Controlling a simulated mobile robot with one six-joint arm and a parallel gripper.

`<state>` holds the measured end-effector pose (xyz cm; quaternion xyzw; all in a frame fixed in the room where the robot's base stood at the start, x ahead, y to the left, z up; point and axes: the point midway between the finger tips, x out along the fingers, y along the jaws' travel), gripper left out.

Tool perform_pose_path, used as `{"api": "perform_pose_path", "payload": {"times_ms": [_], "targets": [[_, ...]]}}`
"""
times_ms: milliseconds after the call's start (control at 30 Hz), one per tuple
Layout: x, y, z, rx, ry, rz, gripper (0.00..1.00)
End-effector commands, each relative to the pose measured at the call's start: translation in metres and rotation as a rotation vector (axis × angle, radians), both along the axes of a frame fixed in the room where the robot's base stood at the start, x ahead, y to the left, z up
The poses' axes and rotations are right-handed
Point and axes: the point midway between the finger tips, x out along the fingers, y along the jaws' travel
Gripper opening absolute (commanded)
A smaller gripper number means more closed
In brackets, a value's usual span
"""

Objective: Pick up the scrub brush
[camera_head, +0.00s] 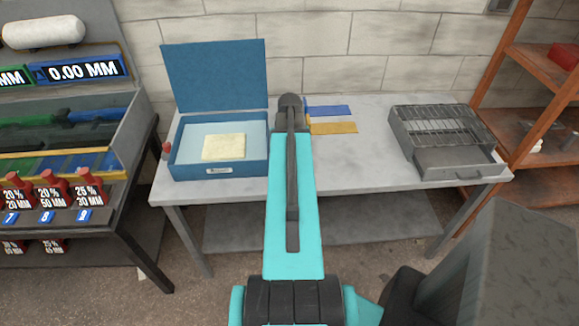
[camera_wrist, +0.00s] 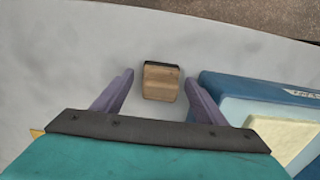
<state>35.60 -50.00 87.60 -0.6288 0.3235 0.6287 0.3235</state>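The scrub brush (camera_wrist: 161,84) shows in the wrist view as a small wooden block with a dark strip along its far edge. It lies on the grey table top. My gripper (camera_wrist: 159,78) is open, with one purple-grey finger on each side of the brush and a visible gap at both sides. I cannot tell how far the fingertips are above the table. In the head view my arm hides the brush and the fingers.
An open blue box (camera_head: 221,170) with a pale yellow block (camera_head: 223,147) stands beside the brush. Blue and yellow strips (camera_head: 333,127) lie behind my arm. A metal grill box (camera_head: 445,140) stands at the table's right. Bare table (camera_head: 365,160) lies between.

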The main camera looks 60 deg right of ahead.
Motion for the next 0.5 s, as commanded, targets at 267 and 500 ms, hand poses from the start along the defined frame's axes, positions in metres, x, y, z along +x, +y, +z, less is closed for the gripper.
{"api": "perform_pose_path", "payload": {"times_ms": [267,500], "targets": [[-0.0002,-0.0002,0.0001,0.000,0.000,0.000,0.20],[-0.0003,-0.0003,0.0004,0.000,0.000,-0.001,0.19]]}}
